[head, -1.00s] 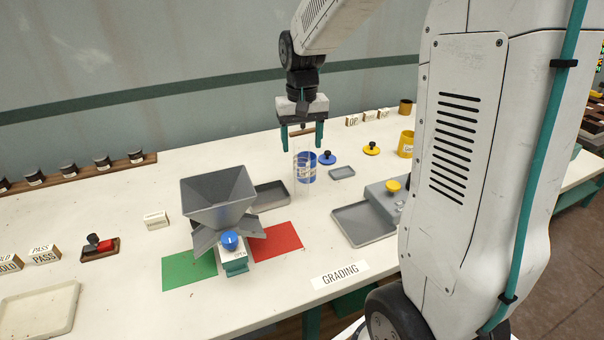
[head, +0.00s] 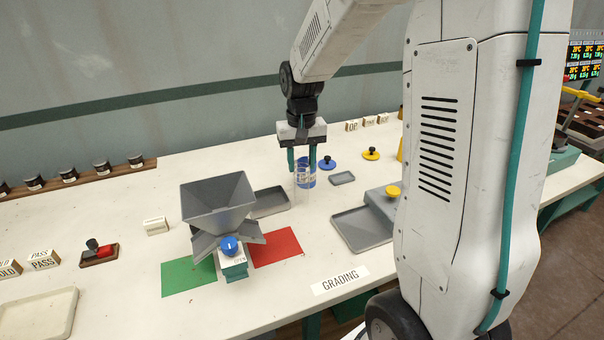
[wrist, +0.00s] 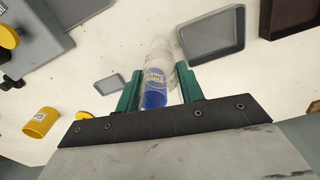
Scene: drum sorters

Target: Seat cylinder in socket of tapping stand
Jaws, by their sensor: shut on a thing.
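A clear cylinder (head: 301,194) stands upright at the middle of the table. My gripper (head: 302,165) is over it with its green fingers pointing down. In the wrist view the cylinder (wrist: 160,48) lies between the two fingers, and my gripper (wrist: 155,92) is shut on it. A blue labelled cup (head: 306,178) shows at the same place; I cannot tell whether it is behind the cylinder or inside it. I cannot make out a socket. A grey block with a yellow knob (head: 393,191) is to the right, partly hidden by my arm; I cannot tell if it is the tapping stand.
A grey hopper (head: 217,202) stands left, between green (head: 188,277) and red (head: 277,247) mats. Grey trays lie close by, one left (head: 270,203) and one right (head: 362,230) of the cylinder. The front middle is fairly clear.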

